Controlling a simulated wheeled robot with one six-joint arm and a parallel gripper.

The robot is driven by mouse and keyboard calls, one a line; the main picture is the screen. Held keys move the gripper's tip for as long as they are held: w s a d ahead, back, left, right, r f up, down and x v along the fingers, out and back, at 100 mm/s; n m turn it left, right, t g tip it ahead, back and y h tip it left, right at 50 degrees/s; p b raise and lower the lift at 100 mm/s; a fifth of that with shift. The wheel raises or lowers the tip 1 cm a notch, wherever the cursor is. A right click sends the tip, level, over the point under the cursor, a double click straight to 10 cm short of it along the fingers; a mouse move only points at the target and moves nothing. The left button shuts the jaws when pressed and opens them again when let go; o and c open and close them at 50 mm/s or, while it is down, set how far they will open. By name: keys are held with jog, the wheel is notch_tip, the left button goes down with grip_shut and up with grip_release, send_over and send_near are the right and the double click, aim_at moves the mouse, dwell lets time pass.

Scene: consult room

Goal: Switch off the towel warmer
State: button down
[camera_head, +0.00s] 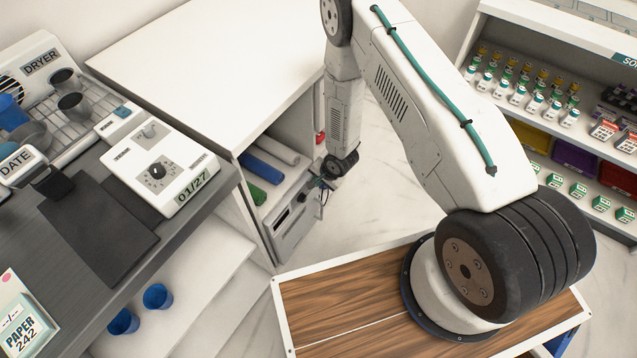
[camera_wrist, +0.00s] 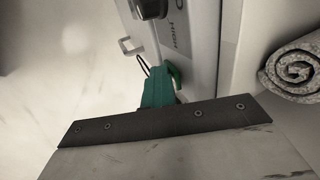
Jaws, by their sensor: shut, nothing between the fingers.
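The towel warmer (camera_head: 290,228) is a light grey box low in the white cabinet, under a shelf of rolled towels. In the wrist view its pale front panel (camera_wrist: 190,62) bears a dark knob (camera_wrist: 150,8) and lettering that seems to read HIGH. My gripper (camera_head: 322,184) is in front of the warmer's upper right part. In the wrist view its teal fingers (camera_wrist: 160,88) are shut and empty, close to the panel, below the knob. I cannot tell whether they touch the panel. The knob is partly cut off by the frame's top edge, and its setting is not readable.
A rolled grey towel (camera_wrist: 294,70) lies right of the panel in the wrist view. Rolled towels (camera_head: 265,165) fill the shelf above the warmer. The white cabinet top (camera_head: 220,55) is bare. A dark desk (camera_head: 100,225) stands left; pale floor lies right of the cabinet.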

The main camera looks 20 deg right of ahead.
jog(key=s+d+r, duration=0.6)
jog(key=s+r, duration=0.1)
jog(key=r, duration=0.1)
jog(key=shift+s, duration=0.15)
dwell(0.4)
dwell(0.4)
